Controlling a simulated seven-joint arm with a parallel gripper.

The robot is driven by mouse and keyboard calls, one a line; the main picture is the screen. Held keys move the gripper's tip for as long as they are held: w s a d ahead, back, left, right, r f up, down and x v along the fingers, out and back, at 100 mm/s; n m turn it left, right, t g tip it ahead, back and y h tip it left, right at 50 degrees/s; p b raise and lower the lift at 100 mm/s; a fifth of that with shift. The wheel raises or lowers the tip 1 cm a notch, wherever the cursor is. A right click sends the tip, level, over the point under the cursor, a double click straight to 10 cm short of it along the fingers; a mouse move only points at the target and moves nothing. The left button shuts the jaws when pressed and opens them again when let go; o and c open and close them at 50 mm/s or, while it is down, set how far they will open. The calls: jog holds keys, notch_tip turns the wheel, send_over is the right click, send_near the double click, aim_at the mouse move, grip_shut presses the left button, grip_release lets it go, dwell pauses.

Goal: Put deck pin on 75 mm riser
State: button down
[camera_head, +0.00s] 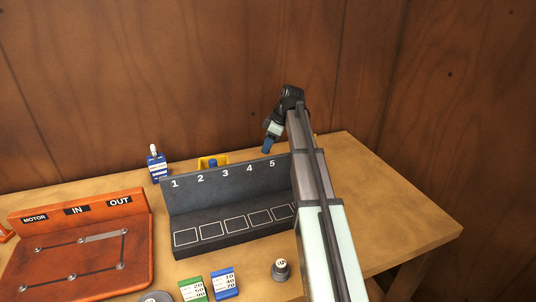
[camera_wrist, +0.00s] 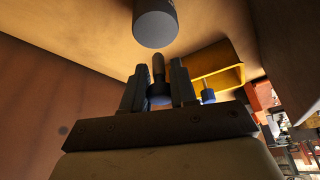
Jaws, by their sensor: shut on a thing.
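My gripper (camera_wrist: 157,88) is shut on a small pin (camera_wrist: 158,68) with a dark shank and a blue part between the fingers. I take it to be the deck pin. The shank points out past the fingertips. In the head view, my gripper (camera_head: 271,136) is raised behind the numbered rack, with something blue at its tip. A dark grey cylinder (camera_wrist: 154,26) is just ahead of the pin in the wrist view, apart from it. I cannot tell whether it is the 75 mm riser, as no size label is legible.
A yellow bin (camera_wrist: 227,61) with a blue-based pin (camera_wrist: 207,94) lies beside the gripper. The dark numbered rack (camera_head: 230,207) stands in front. A blue block (camera_head: 157,168) is left of the bin. An orange-red board (camera_head: 75,268) and a small dark cylinder (camera_head: 281,272) are nearer. Table at right is clear.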

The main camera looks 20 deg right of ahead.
jog(key=shift+f, duration=1.9)
jog(key=shift+f, duration=0.15)
jog(key=c, duration=0.9)
grip_release()
jog(key=v, duration=1.2)
jog(key=shift+s, duration=0.1)
